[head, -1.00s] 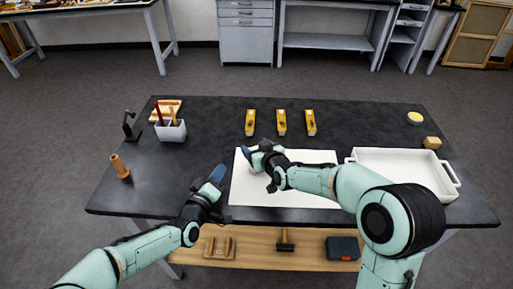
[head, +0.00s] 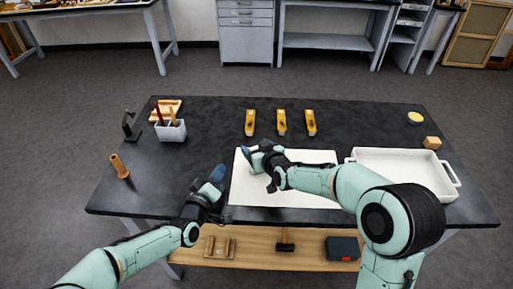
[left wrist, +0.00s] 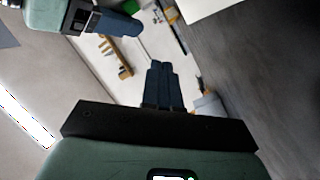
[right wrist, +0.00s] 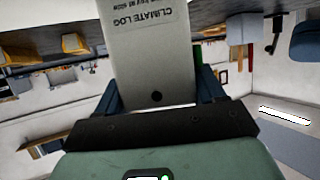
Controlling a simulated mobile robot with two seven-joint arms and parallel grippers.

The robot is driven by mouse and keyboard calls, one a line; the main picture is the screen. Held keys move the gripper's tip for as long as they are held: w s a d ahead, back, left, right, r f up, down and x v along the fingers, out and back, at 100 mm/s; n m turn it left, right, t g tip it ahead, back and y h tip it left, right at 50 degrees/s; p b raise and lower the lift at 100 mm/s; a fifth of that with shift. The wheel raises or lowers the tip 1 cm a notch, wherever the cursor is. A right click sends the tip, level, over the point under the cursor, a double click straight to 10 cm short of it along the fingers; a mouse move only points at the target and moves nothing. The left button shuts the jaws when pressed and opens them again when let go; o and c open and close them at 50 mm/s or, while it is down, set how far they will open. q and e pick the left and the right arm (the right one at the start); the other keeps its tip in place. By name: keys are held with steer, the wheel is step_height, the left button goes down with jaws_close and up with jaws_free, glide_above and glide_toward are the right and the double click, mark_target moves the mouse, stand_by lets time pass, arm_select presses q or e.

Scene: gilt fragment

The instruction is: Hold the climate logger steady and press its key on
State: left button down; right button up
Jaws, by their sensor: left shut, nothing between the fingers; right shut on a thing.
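The climate logger (right wrist: 152,50) is a pale grey flat case with printed lettering and a dark round spot near its lower end in the right wrist view. My right gripper (right wrist: 158,92) is shut on it, one finger at each side. In the head view the right gripper (head: 249,152) is above the left part of the white mat, and the logger cannot be made out there. My left gripper (head: 219,172) is shut and empty, lower and to the left, near the mat's left edge. Its closed fingers show in the left wrist view (left wrist: 159,72). The key cannot be made out.
The white mat (head: 290,193) lies on the dark table (head: 200,120). A white tray (head: 455,193) is at the right. Several yellow tools (head: 281,122) lie behind the mat. A pen cup (head: 171,132), a dark stand (head: 131,127) and a wooden piece (head: 120,167) are at the left.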

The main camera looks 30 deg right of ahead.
stand_by(0.5)
arm_select(q)
steer(key=shift+w+a, duration=0.2)
steer(key=shift+a, duration=1.4)
steer(key=shift+d, duration=0.1)
steer(key=shift+s+d, duration=0.15)
steer(key=shift+d, duration=2.05)
steer(key=shift+s+d, duration=0.1)
steer(key=shift+d, duration=2.05)
steer(key=shift+d, duration=0.15)
steer(key=shift+d, duration=0.3)
steer(key=shift+d, duration=0.15)
